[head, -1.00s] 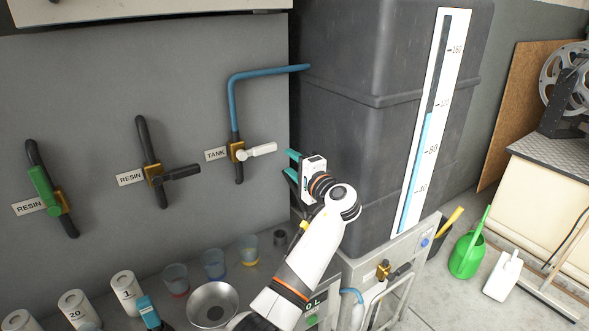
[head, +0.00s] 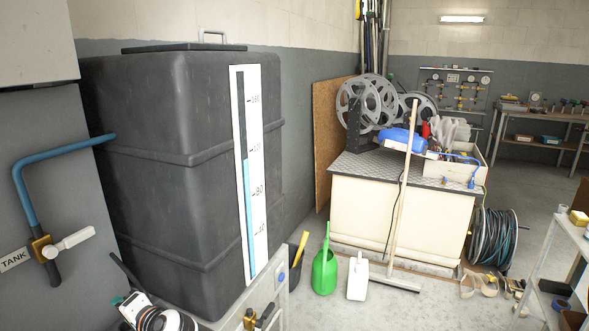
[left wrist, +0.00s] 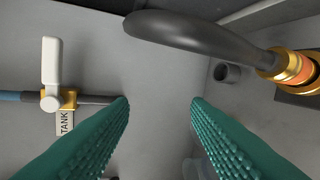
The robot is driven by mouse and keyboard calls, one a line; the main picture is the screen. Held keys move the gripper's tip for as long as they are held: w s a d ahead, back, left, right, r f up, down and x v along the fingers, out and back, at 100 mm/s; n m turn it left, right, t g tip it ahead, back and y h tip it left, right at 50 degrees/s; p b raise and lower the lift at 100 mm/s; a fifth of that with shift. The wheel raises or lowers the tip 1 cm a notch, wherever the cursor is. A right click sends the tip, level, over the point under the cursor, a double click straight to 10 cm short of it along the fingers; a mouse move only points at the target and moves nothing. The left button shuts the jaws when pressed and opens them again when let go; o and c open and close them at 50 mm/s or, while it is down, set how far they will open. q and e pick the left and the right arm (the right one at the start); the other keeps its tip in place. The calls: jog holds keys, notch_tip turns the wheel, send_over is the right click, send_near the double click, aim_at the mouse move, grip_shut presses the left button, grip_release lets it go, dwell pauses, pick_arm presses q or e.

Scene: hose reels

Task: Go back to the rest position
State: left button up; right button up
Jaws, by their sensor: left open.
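My left gripper (head: 117,300) shows at the bottom left of the head view, mostly cut off by the edge, below the TANK valve. In the left wrist view its teal fingers (left wrist: 160,102) are apart with nothing between them. The TANK valve's white lever (head: 72,239) points right and slightly up, across the blue pipe's line; the lever also shows in the left wrist view (left wrist: 52,65), clear of the fingers. My right gripper is in no view.
A black tank (head: 165,170) with a level gauge (head: 250,180), blue to just under 120, stands close right of my gripper. A green watering can (head: 324,272) and white jug (head: 357,278) stand on the floor.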

pick_arm(q)
jog(key=s+d+f+g+h, duration=0.1)
jog(key=s+d+f+h, duration=0.2)
jog(key=s+f, duration=0.35)
jog(key=s+d+f+h, duration=0.3)
jog(key=s+d+f, duration=0.15)
jog(key=s, duration=0.25)
jog(key=s+d+f+n+g+h, duration=0.1)
jog(key=s+d+h, duration=0.35)
jog(key=s, duration=0.45)
jog(key=s+d+f+n+g+h, duration=0.1)
jog(key=s+d+h, duration=0.2)
jog(key=s+d, duration=0.45)
jog(key=s+a+f+g, duration=0.1)
jog(key=s+f, duration=0.1)
jog(key=f, duration=1.2)
jog(key=s+a+f+g, duration=0.1)
jog(key=f, duration=1.2)
jog(key=s+a+f+g, duration=0.1)
jog(key=s+a+f, duration=0.1)
jog(key=s+f, duration=1.3)
jog(key=shift+s+a+f+m+y, duration=0.25)
jog(key=shift+s+a+m+y, duration=0.1)
jog(key=shift+s+y, duration=0.15)
